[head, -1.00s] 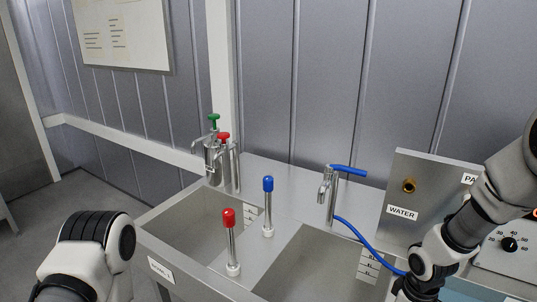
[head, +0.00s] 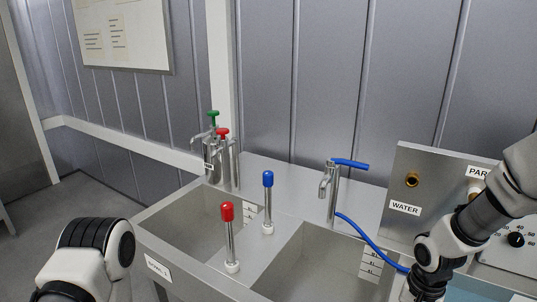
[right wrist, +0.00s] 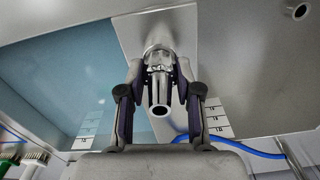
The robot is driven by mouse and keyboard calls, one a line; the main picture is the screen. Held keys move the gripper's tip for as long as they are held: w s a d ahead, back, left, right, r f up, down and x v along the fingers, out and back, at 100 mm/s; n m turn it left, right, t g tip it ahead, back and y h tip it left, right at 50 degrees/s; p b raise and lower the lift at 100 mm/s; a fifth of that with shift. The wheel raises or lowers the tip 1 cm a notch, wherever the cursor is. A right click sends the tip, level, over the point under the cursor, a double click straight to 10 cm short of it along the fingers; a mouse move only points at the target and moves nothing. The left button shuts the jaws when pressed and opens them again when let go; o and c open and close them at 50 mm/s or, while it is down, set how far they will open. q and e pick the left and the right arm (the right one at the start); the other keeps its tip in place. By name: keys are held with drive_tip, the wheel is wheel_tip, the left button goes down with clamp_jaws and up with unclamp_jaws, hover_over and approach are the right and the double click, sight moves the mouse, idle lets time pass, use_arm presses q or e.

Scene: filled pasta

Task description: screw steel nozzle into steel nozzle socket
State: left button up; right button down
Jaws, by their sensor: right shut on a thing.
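In the right wrist view my right gripper (right wrist: 160,72) is shut on a steel nozzle (right wrist: 160,96), a shiny tube with a dark round open end toward the camera. Wider bright metal shows between the fingertips behind the tube. I cannot tell whether that is all nozzle or partly the socket. I cannot make out the steel nozzle socket with certainty in either view. In the head view my right arm reaches down at the lower right, and its fingers and the nozzle are not visible there. My left arm is at the lower left, with its gripper out of frame.
A blue hose (head: 360,235) runs toward that arm. A tap (head: 331,190), red-topped post (head: 228,235) and blue-topped post (head: 267,205) stand around the two sinks.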

drive_tip(key=shift+s+f+m, duration=0.25)
drive_tip(key=shift+m, duration=0.65)
drive_tip(key=shift+r+m, duration=0.1)
drive_tip(key=shift+m, duration=0.3)
drive_tip(key=shift+m+b, duration=0.4)
drive_tip(key=shift+m, duration=1.1)
drive_tip(key=c, duration=1)
unclamp_jaws()
drive_tip(key=shift+o, duration=1.4)
drive_tip(key=shift+r, duration=0.15)
